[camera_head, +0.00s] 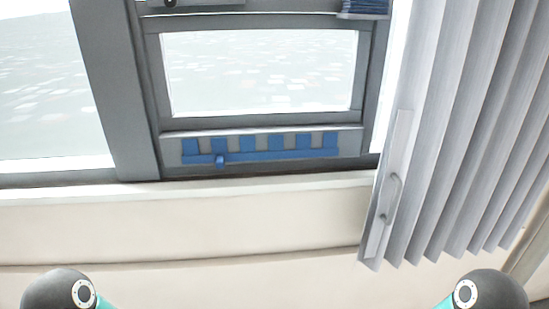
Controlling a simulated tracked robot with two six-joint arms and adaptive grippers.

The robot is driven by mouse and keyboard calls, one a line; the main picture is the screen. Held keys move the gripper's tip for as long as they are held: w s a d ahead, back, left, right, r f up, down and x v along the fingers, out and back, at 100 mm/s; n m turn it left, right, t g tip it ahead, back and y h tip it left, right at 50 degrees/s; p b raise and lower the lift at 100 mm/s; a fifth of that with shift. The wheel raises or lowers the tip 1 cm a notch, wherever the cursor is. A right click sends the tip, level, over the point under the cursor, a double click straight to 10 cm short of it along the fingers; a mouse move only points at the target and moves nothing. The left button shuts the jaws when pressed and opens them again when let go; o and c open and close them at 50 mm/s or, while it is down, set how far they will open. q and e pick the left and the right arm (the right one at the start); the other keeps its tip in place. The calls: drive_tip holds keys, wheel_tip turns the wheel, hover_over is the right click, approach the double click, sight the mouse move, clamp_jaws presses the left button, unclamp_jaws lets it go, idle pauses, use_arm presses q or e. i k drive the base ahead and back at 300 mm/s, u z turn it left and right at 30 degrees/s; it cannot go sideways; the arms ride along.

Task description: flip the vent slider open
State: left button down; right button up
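The vent slider (262,156) is a blue strip on the grey lower part of the window frame, under the small pane. A row of several blue blocks stands along its upper side. A small blue knob (220,161) sticks out toward the left part of the strip. Nothing touches the slider or the knob. Neither of my grippers is in the picture.
A pleated grey blind (450,120) with a handle (391,198) hangs on the right. A pale sill and wall (200,225) lie below the window. A large pane (45,90) is at left. The space before the slider is clear.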

sight(220, 156)
drive_tip(key=u, duration=1.35)
drive_tip(key=i, duration=0.1)
drive_tip(key=z, duration=2.95)
drive_tip(key=k, duration=1)
drive_tip(key=u, duration=0.7)
drive_tip(key=i, duration=1)
drive_tip(key=u, duration=0.05)
